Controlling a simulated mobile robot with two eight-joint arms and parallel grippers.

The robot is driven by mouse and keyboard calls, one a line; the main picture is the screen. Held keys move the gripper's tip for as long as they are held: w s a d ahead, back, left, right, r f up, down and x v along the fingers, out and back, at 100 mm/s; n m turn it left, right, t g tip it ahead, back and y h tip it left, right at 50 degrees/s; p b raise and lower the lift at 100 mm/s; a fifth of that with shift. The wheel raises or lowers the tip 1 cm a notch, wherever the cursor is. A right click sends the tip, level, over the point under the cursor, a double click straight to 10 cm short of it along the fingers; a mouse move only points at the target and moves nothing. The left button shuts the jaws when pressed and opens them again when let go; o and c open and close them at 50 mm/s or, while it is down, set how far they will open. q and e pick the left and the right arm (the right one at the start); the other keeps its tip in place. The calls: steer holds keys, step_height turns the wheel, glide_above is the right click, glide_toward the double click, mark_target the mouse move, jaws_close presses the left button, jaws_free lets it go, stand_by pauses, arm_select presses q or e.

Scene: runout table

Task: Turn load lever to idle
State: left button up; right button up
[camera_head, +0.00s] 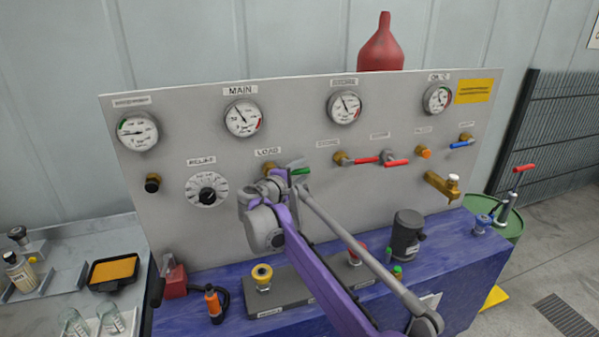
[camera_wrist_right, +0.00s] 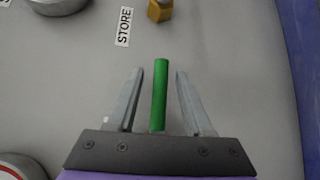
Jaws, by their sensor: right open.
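The load lever has a green handle (camera_head: 301,171) under the LOAD label (camera_head: 267,151) on the grey panel. Its valve body is mostly hidden behind my right gripper in the head view. My right gripper (camera_head: 292,165) is open at the lever, in front of the panel. In the right wrist view the green handle (camera_wrist_right: 159,92) stands between the two spread fingers of the right gripper (camera_wrist_right: 154,92), with a gap on each side. My left gripper is in neither view.
Two red-handled valves (camera_head: 365,160) (camera_head: 396,163) sit right of the lever, and a dial (camera_head: 207,194) sits left. A brass tap (camera_head: 443,186) juts out at right.

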steer(key=shift+c, duration=0.2)
jaws_close()
stand_by(1.1)
